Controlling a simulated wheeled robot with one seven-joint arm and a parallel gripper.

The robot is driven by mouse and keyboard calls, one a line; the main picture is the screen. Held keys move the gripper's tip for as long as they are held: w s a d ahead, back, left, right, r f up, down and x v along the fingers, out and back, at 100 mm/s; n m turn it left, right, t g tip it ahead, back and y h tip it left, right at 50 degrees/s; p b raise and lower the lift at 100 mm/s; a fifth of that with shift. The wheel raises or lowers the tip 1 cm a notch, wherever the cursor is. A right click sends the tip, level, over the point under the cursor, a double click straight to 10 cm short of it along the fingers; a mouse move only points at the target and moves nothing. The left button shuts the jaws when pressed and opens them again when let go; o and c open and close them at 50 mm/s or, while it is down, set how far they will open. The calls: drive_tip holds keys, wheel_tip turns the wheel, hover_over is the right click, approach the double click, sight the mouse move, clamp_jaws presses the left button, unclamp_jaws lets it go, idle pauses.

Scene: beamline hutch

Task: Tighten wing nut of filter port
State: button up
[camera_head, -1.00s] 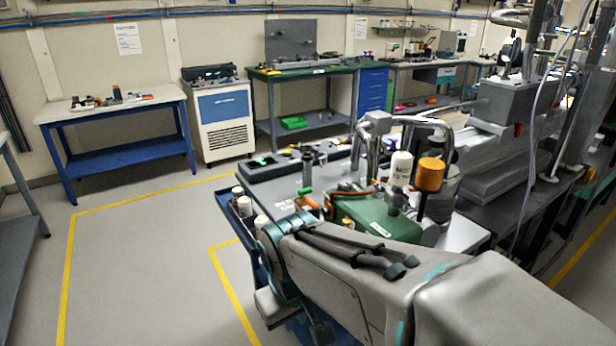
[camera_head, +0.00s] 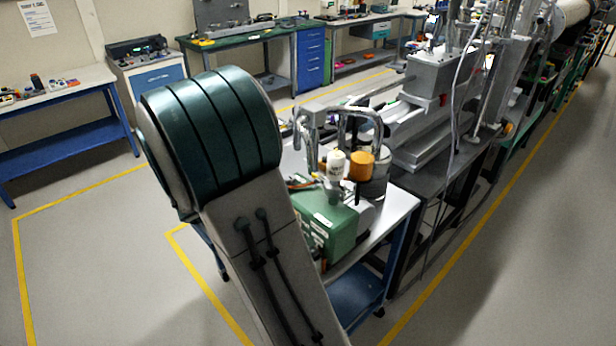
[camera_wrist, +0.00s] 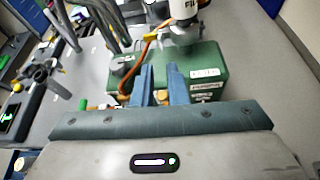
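A white canister marked with letters starting "FIL" stands at the top of the wrist view (camera_wrist: 183,8). I cannot make out the wing nut in either view. My gripper (camera_wrist: 160,68) has its two blue fingers apart with nothing held between them. They appear in front of the green box (camera_wrist: 207,60), below the white canister in the picture. My gripper is hidden behind my arm in the head view.
The green box (camera_head: 328,232) sits on the grey cart top (camera_head: 397,203), with bent metal pipes (camera_head: 350,115) behind it. An orange hose (camera_wrist: 146,45) runs near my fingers. A grey fitting with several arms (camera_wrist: 42,74) stands at left. Open floor lies right of the cart.

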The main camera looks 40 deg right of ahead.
sight(316, 183)
drive_tip(key=p+x, duration=0.2)
drive_tip(key=x, duration=1)
drive_tip(key=shift+d+f, duration=0.15)
drive_tip(key=shift+d, duration=0.15)
clamp_jaws()
